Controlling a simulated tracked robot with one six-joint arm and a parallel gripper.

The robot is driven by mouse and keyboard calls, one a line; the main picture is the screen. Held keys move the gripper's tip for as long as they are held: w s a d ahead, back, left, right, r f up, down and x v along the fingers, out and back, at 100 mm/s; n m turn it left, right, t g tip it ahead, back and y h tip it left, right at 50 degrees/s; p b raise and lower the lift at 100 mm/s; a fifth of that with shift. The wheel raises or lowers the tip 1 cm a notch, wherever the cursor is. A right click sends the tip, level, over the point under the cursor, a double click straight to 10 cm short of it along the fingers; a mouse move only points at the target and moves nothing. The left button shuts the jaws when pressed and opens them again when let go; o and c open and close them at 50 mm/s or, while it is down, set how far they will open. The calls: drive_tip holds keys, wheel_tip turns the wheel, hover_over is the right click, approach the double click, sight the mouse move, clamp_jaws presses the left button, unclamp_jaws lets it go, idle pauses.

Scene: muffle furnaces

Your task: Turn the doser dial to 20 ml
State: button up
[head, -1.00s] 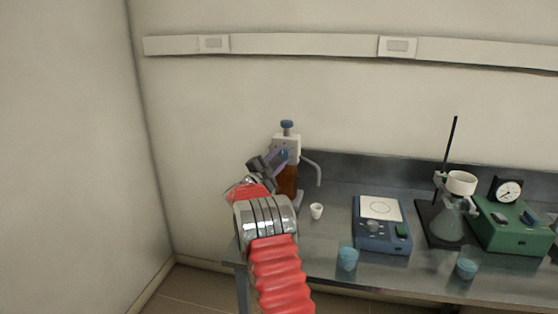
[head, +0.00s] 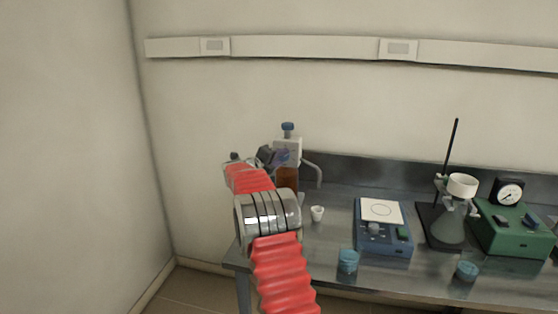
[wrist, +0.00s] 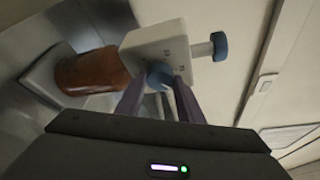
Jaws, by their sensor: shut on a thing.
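The doser is a brown bottle (head: 288,180) with a white head (head: 291,150) and a blue top knob (head: 288,128). It stands at the left end of the steel bench. In the wrist view its white head (wrist: 150,42) is tilted, with the top knob (wrist: 219,46) to the right and the brown bottle (wrist: 90,72) to the left. The blue dial (wrist: 160,76) is on the face of the head. My gripper (wrist: 162,84) is shut on the dial, with a purple finger on each side. In the head view my gripper (head: 275,156) partly covers the head, and the dial is hidden.
A small white cup (head: 317,213) stands right of the doser, below its spout (head: 315,172). Further right are a blue device (head: 382,240), blue cups (head: 348,261), a flask on a stand (head: 447,228) and a green device (head: 513,238). The wall is close behind.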

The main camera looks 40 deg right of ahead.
drive_tip(key=shift+s+d+f+m+y, duration=0.2)
drive_tip(key=shift+m+y, duration=0.1)
drive_tip(key=shift+m, duration=0.5)
drive_tip(key=o, duration=0.8)
drive_tip(key=shift+c, duration=0.2)
drive_tip(key=o, duration=0.3)
drive_tip(key=shift+w+a+r, duration=0.1)
drive_tip(key=shift+r, duration=0.05)
drive_tip(key=shift+a, duration=0.1)
drive_tip(key=shift+a+r, duration=0.2)
drive_tip(key=shift+a, duration=0.35)
drive_tip(key=v, duration=1.2)
drive_tip(key=shift+s+a, duration=0.15)
drive_tip(key=shift+s, duration=0.2)
